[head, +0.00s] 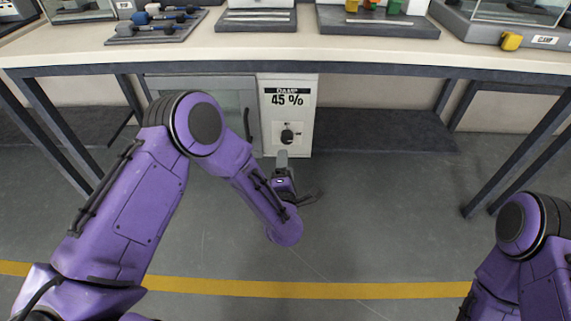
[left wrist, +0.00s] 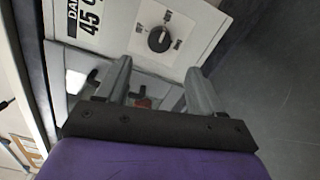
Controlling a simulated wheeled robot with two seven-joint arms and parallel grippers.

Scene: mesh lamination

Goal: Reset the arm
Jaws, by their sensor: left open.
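My left arm reaches in from the left in the head view, bent at the elbow, over the floor in front of the bench. My left gripper (head: 282,160) is in front of the white control box marked "DAMP 45 %" (head: 287,140). In the left wrist view its two fingers (left wrist: 158,92) are apart with nothing held between them. The box's black knob (left wrist: 159,40) lies beyond the fingertips and apart from them. My right arm shows only in part at the right edge of the head view; its gripper is out of frame.
The bench top (head: 300,53) crosses the head view above the box, with its metal legs at both sides. Trays with tools stand on it, among them a dark tray (head: 155,28) at the left. The floor (head: 370,220) between my arms is clear, with a yellow line (head: 330,289).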

